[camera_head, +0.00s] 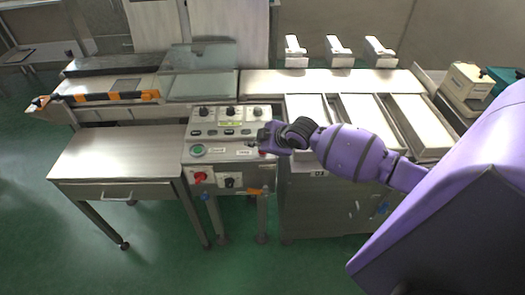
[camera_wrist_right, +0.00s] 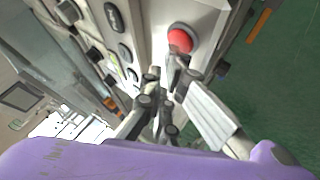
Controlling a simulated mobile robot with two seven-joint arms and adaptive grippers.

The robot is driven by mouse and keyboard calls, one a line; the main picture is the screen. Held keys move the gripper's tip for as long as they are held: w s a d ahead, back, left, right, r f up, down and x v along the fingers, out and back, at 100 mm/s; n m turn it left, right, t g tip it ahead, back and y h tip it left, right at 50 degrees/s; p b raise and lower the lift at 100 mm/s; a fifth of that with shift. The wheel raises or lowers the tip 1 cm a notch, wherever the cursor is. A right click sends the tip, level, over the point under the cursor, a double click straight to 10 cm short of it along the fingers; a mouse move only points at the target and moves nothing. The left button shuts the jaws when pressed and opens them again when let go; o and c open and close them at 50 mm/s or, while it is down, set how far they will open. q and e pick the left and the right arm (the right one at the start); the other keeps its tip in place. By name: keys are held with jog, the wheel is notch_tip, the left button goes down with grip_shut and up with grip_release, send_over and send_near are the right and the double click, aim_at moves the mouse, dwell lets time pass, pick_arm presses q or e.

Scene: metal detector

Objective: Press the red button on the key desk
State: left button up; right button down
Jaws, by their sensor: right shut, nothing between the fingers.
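The key desk (camera_head: 224,148) is a grey control panel in the middle of the head view, with knobs and buttons. A red button (camera_head: 263,153) at its right edge is mostly hidden by my right gripper (camera_head: 265,139). In the right wrist view a round red button (camera_wrist_right: 180,40) in a grey collar sits on the pale panel, just beyond the fingertips of my right gripper (camera_wrist_right: 173,72). The gripper is shut and empty. Whether it touches the button I cannot tell. My left gripper is in neither view.
A red knob (camera_head: 200,177) and a green-ringed button (camera_head: 197,150) are on the left of the desk. A metal table (camera_head: 115,155) stands left. Long trays (camera_head: 370,122) lie right, with white units (camera_head: 337,50) behind. Green floor is open in front.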

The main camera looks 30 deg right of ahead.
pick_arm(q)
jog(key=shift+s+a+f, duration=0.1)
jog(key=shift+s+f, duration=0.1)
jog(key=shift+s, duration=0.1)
pick_arm(e)
jog(key=shift+f, duration=0.35)
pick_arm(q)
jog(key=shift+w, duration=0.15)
pick_arm(e)
jog(key=shift+r, duration=0.25)
jog(key=shift+r+p, duration=0.4)
jog(key=shift+r, duration=0.2)
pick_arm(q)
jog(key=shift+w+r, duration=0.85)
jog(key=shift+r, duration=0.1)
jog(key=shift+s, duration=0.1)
pick_arm(e)
jog(key=shift+f, duration=0.1)
